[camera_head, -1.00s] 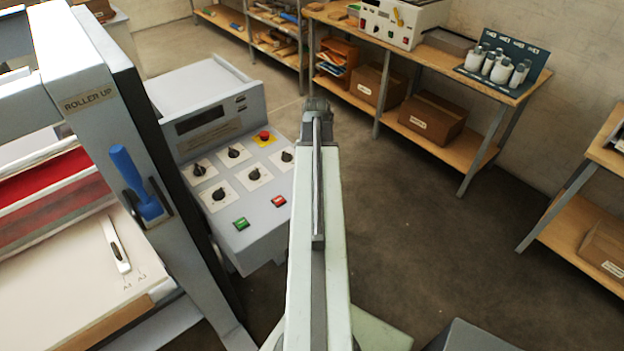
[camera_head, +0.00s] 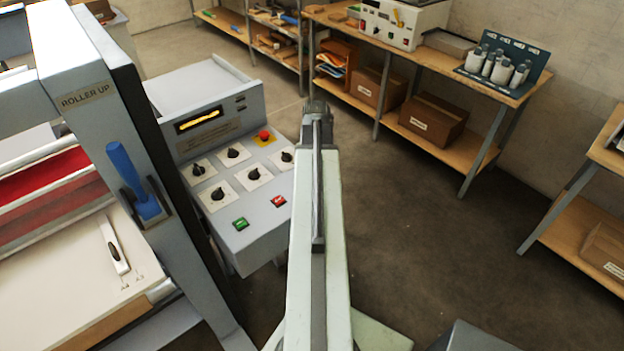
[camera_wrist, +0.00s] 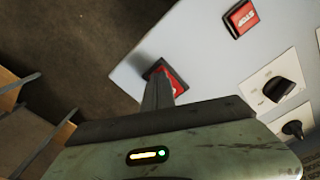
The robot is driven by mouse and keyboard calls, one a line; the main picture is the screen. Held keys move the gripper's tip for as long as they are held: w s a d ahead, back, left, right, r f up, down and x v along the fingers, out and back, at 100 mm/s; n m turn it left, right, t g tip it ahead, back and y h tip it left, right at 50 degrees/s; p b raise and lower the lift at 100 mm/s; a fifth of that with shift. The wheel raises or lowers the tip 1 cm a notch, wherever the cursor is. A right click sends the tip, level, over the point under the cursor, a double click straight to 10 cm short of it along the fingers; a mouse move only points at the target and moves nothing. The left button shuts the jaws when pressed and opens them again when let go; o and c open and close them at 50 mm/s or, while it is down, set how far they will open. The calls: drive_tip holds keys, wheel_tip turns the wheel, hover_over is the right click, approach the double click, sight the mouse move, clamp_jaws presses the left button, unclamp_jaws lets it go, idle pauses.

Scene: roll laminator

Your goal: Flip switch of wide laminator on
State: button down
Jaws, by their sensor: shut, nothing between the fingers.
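The wide laminator's control panel (camera_head: 262,215) stands left of my arm in the head view, and its display (camera_head: 199,119) glows amber. In the wrist view a red switch (camera_wrist: 175,82) in a dark frame sits near the panel's edge. My gripper (camera_wrist: 158,82) is shut and empty, its fingertips at this switch and covering part of it. I cannot tell if they touch it. The switch and fingertips are hidden behind my arm in the head view.
A red STOP button (camera_wrist: 241,17) and black knobs (camera_wrist: 278,89) are close to the gripper. The head view shows a green button (camera_head: 240,224), a red emergency button (camera_head: 264,135) and a blue lever (camera_head: 134,180). Open floor lies right of my arm.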

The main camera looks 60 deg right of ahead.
wheel_tip(320, 180, up, 7)
drive_tip(key=p, duration=0.7)
drive_tip(key=shift+f, duration=0.1)
